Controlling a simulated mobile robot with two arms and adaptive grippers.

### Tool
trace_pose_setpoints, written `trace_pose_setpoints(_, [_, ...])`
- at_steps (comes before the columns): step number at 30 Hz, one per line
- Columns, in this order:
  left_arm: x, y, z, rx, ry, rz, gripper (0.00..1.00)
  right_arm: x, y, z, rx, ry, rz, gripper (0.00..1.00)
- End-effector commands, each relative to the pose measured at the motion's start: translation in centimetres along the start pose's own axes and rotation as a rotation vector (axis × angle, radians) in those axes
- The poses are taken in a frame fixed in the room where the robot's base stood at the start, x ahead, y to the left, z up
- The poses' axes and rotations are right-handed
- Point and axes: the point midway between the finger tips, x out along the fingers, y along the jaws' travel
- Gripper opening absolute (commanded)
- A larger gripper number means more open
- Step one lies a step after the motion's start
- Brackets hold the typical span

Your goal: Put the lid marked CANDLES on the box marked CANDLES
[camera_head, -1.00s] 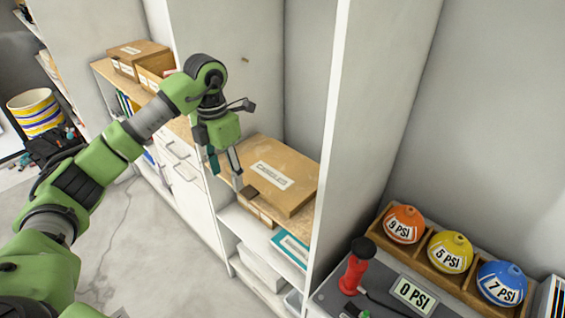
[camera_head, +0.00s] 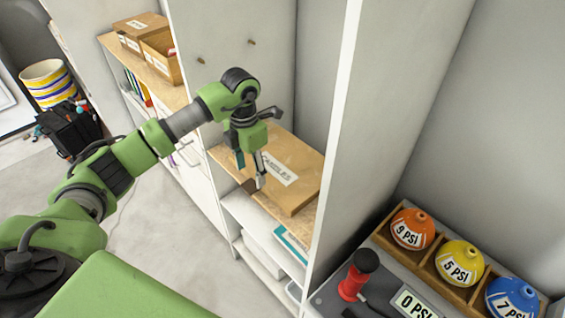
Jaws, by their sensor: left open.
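A flat brown cardboard lid (camera_head: 303,187) lies on the wooden top of the white shelving in the middle; its white label appears to read CANDLES. My left gripper (camera_head: 251,170) is open and empty, pointing down at the lid's left edge, and covers part of that edge. I cannot tell whether it touches the lid. An open brown box (camera_head: 161,68) stands on the wooden top farther left, with something inside. Its label is too small to read, so I cannot tell whether it is the CANDLES box. My right gripper is not in view.
A closed brown box (camera_head: 138,27) stands behind the open box. A tall white panel (camera_head: 335,130) rises right of the lid. Farther right are a red-handled pump (camera_head: 354,277) and orange, yellow and blue PSI balls (camera_head: 460,263) in a wooden tray. Floor at left is partly clear.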

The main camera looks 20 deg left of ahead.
Motion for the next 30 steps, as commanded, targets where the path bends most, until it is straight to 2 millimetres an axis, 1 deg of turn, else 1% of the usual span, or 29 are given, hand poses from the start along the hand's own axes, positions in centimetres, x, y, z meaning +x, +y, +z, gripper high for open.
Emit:
trace_pose_setpoints(2, [0.5,-0.1,-0.1,0.0,0.003,-0.001,0.53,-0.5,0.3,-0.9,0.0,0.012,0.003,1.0])
trace_pose_setpoints(7, [2.9,-0.5,-0.1,0.0,0.005,-0.003,0.53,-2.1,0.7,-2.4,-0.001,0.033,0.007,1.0])
trace_pose_setpoints(9, [4.0,-0.4,-0.1,-0.002,0.004,-0.001,0.53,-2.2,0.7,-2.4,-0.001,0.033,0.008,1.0])
trace_pose_setpoints(12, [4.9,-0.4,-0.1,0.0,0.002,-0.001,0.53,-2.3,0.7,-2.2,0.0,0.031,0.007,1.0])
trace_pose_setpoints(15, [5.2,-0.3,0.0,0.0,0.001,0.001,0.53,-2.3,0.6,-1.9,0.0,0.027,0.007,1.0])
trace_pose_setpoints(20, [5.2,-0.3,0.0,0.0,0.0,0.001,0.53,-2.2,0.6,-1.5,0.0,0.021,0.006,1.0])
trace_pose_setpoints(21, [5.2,-0.3,0.0,0.0,0.0,0.001,0.42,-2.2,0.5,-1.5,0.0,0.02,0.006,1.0])
trace_pose_setpoints(23, [5.2,-0.3,0.0,0.0,0.0,0.001,0.27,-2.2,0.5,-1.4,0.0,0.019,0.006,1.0])
trace_pose_setpoints(24, [5.2,-0.3,0.0,0.0,0.0,0.001,0.16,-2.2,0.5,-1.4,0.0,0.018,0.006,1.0])
trace_pose_setpoints(25, [5.2,-0.3,0.0,0.0,0.0,0.001,0.1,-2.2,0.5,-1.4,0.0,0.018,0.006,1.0])
trace_pose_setpoints(28, [5.2,-0.3,0.0,0.0,-0.001,0.001,0.1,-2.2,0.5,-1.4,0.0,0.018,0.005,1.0])
trace_pose_setpoints(29, [5.2,-0.3,0.0,0.0,-0.001,0.001,0.06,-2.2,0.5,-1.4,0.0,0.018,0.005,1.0])
trace_pose_setpoints(30, [5.2,-0.3,0.0,0.0,-0.001,0.001,0.06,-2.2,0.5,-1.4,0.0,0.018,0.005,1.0])
